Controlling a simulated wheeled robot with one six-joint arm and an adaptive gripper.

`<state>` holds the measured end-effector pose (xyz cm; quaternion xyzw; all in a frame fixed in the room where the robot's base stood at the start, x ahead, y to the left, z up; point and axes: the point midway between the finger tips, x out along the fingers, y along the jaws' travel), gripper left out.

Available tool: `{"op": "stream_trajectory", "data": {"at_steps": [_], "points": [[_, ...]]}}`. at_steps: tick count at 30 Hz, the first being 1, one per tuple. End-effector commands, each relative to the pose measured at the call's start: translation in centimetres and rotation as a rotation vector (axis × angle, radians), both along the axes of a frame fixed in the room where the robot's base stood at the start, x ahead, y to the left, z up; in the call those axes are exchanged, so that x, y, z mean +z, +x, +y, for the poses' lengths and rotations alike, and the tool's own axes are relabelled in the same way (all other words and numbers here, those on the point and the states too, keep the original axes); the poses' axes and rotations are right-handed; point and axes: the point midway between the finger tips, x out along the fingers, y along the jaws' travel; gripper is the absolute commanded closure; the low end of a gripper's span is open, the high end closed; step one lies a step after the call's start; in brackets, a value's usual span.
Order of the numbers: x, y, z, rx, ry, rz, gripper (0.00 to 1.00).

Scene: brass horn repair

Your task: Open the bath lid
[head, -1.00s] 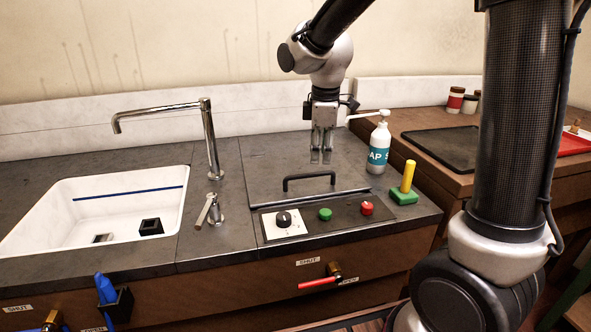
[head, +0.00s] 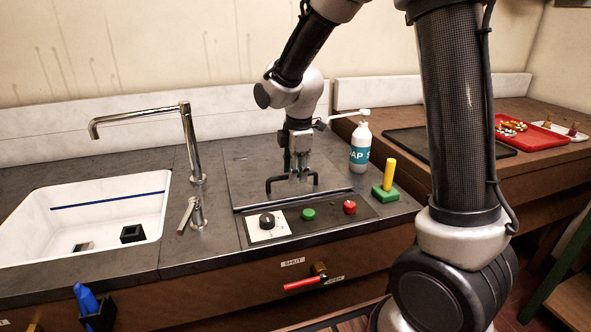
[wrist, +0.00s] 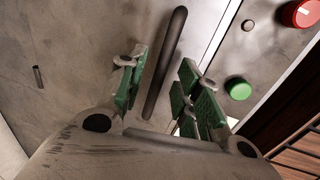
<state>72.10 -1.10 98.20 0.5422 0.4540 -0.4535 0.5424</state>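The bath lid (head: 240,165) is a flat grey panel in the counter, lying shut, with a black bar handle (head: 277,181) near its front edge. My gripper (head: 299,177) points down at the handle, its fingertips close to the bar. In the wrist view the handle (wrist: 165,65) runs between the two green-padded fingers of my gripper (wrist: 157,70). The fingers are apart, with a gap to the bar on both sides. The bare lid (wrist: 60,45) fills the left of that view.
A panel in front of the lid has a dial (head: 267,221), a green button (head: 308,214) and a red button (head: 349,207). A soap bottle (head: 360,150) and a green block with a yellow handle (head: 388,183) stand right. A sink (head: 30,225) and tap (head: 190,145) are left.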

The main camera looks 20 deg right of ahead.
Motion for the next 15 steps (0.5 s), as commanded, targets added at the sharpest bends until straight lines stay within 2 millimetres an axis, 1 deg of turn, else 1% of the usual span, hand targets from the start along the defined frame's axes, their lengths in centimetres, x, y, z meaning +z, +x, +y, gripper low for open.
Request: {"op": "stream_trajectory", "data": {"at_steps": [4, 5, 6, 10, 15], "points": [[0.01, 0.0, -0.01, 0.0, 0.0, 0.0, 0.66], [0.01, -0.01, -0.01, 0.0, 0.0, 0.0, 0.68], [0.02, 0.0, -0.01, 0.0, 0.0, 0.0, 0.76], [0.02, -0.01, -0.01, 0.0, 0.0, 0.0, 0.99], [0.03, -0.01, -0.01, 0.0, 0.0, 0.0, 1.0]]}}
